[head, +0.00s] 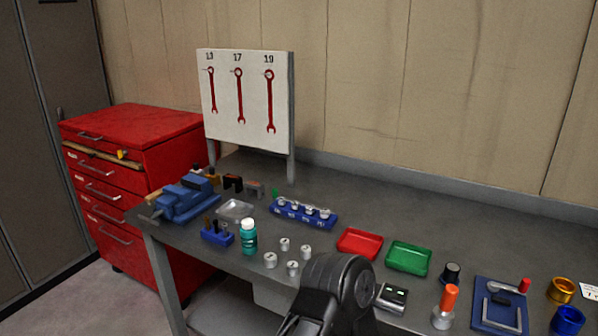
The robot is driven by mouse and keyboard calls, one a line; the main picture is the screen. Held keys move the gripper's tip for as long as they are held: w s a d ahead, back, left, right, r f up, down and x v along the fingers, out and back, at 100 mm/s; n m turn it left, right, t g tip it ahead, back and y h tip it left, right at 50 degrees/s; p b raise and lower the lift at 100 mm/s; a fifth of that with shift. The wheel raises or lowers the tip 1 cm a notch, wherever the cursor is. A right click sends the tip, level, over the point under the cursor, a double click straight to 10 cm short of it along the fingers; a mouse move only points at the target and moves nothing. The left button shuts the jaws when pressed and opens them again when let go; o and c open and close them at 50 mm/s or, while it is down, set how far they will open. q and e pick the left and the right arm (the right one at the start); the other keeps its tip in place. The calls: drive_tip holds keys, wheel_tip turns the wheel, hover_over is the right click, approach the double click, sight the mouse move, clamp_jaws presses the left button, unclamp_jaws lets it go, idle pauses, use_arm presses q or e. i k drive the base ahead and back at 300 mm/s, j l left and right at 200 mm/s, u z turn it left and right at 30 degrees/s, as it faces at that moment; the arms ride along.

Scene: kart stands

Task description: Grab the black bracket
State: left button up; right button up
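A small black piece that looks like the bracket (232,183) stands at the back left of the grey workbench (420,205), below the wrench board. A grey piece of similar size (254,189) stands just to its right. The black piece is small in the head view, so its exact shape is hard to tell. Neither of my grippers shows. A dark link of one of my arms rises at the bottom middle, far from the black piece, and hides part of the bench front.
A blue vise (187,200) and a clear dish (235,209) are near the black piece. A blue socket rack (303,213), a teal bottle (249,237), a red tray (360,243) and a green tray (408,258) stand nearer. A red drawer cabinet (170,150) adjoins the bench.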

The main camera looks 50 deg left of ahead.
sight(229, 178)
drive_tip(key=j+z, duration=0.1)
drive_tip(key=j, duration=0.3)
drive_tip(key=k+j+z, duration=0.1)
drive_tip(key=j, duration=0.3)
drive_tip(key=k+j+z, duration=0.1)
drive_tip(key=j, duration=0.3)
drive_tip(key=k+j+z, duration=0.15)
drive_tip(key=j, duration=0.25)
drive_tip(key=k+j+z, duration=0.1)
drive_tip(key=j, duration=0.3)
drive_tip(key=k+j+z, duration=0.1)
drive_tip(key=j, duration=0.25)
drive_tip(key=k, duration=0.05)
